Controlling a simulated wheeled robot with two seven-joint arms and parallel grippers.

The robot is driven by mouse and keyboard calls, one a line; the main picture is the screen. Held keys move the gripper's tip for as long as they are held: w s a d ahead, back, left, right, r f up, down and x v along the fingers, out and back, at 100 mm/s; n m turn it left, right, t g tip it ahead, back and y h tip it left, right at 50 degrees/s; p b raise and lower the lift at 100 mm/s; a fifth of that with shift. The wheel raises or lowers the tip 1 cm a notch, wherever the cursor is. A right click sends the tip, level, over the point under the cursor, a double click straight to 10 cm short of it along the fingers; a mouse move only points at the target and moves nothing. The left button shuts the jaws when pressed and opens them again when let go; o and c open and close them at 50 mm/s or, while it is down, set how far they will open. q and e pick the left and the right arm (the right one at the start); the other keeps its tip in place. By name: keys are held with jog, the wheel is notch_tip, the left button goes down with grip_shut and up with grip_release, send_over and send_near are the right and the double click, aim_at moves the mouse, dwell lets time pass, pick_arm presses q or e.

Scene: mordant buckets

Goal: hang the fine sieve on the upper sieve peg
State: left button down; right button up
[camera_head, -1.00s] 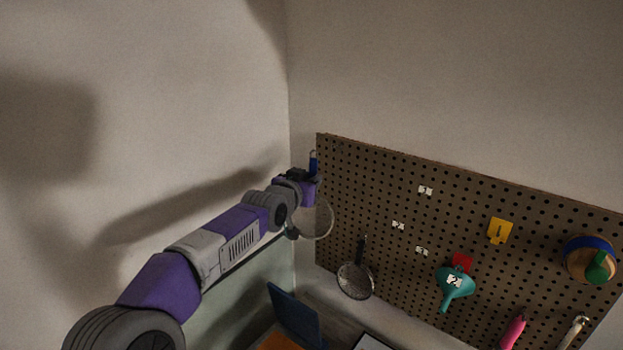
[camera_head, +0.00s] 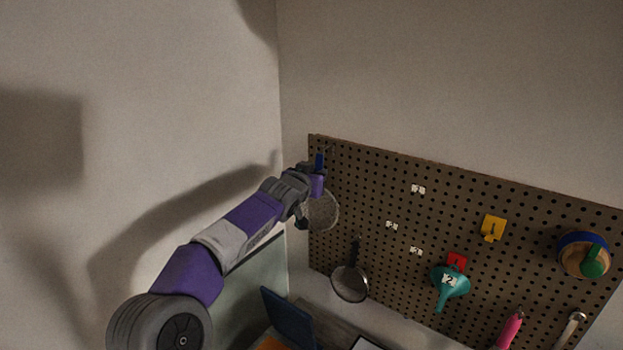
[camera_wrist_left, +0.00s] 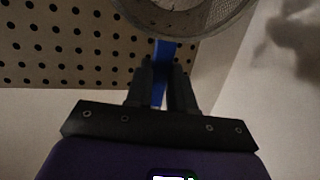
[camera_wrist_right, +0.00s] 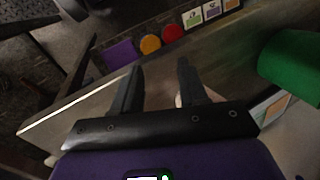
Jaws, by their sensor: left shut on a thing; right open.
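My left gripper (camera_head: 316,180) is shut on the blue handle (camera_head: 319,160) of the fine sieve, in front of the pegboard's upper left corner. The sieve's round mesh (camera_head: 322,210) hangs below the gripper, partly hidden by my wrist. In the left wrist view the blue handle (camera_wrist_left: 162,52) runs between the fingers, with the mesh bowl (camera_wrist_left: 185,14) beyond. A thin metal peg (camera_head: 328,149) shows beside the handle's top; I cannot tell whether they touch. My right gripper (camera_wrist_right: 159,66) is open and empty, seen only in its wrist view.
A dark-handled sieve (camera_head: 350,284) hangs lower on the pegboard (camera_head: 370,180). A teal funnel (camera_head: 451,279), yellow tag (camera_head: 493,228) and round blue-rimmed item (camera_head: 584,255) are farther right. A dark blue panel (camera_head: 287,315) stands below. The wall is close on the left.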

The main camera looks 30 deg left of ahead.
pick_arm(q)
jog(key=shift+w+d+r+p, duration=0.15)
jog(key=shift+w+p, duration=0.35)
jog(key=shift+w, duration=1.05)
jog(key=shift+w+f, duration=0.35)
jog(key=shift+w, duration=0.25)
jog(key=c, duration=0.9)
grip_release()
jog(key=shift+d+f+b, duration=0.1)
jog(key=shift+b, duration=0.2)
